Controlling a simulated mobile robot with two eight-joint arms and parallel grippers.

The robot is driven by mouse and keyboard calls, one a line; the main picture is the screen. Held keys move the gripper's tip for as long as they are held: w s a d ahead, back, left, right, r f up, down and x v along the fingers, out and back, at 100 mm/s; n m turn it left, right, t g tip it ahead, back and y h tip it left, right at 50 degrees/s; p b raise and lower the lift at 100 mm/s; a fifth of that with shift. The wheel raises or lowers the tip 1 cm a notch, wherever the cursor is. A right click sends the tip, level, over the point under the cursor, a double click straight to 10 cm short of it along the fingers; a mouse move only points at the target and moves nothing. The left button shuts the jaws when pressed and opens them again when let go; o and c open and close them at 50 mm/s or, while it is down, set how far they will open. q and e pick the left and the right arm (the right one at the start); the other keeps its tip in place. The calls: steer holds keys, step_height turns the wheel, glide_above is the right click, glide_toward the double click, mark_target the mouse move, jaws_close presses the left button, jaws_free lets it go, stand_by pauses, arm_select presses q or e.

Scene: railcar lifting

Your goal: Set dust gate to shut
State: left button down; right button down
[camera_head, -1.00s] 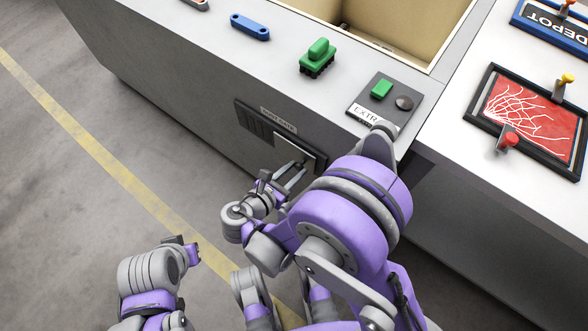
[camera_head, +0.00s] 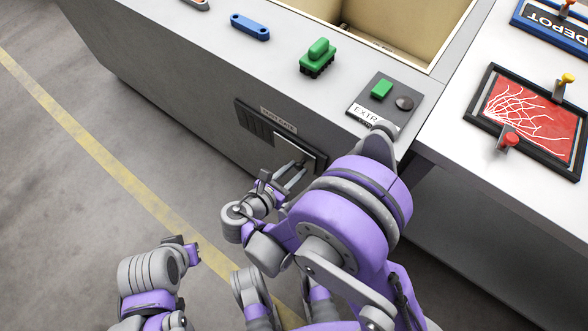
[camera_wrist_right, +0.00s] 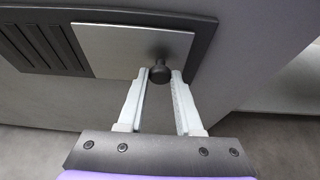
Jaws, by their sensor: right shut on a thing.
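The dust gate (camera_head: 285,142) is a dark framed panel on the side wall of the grey cabinet, with a label above it. It also shows in the right wrist view (camera_wrist_right: 120,48). Its pale sliding plate covers the right part, and dark louvres (camera_head: 255,124) are bare at the left. A dark round knob (camera_wrist_right: 160,73) stands at the plate's lower right. My right gripper (camera_head: 298,168) has its two fingers on either side of this knob and is shut on it. My left arm is low at the left; its gripper's fingers cannot be made out.
On the cabinet top are a panel with a green button (camera_head: 382,89) and a dark knob, a green brush (camera_head: 318,57) and a blue bar (camera_head: 250,27). At the right is a red map board (camera_head: 525,120) with pegs. The floor at the left is clear.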

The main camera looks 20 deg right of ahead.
steer(key=w+a, duration=0.5)
steer(key=w, duration=0.2)
steer(key=w+a, duration=0.3)
steer(key=w, duration=0.1)
steer(key=shift+w+a+p, duration=0.15)
steer(key=shift+a+p, duration=0.2)
steer(key=c, duration=0.6)
jaws_free()
steer(key=shift+w+a, duration=0.1)
steer(key=shift+w, duration=0.05)
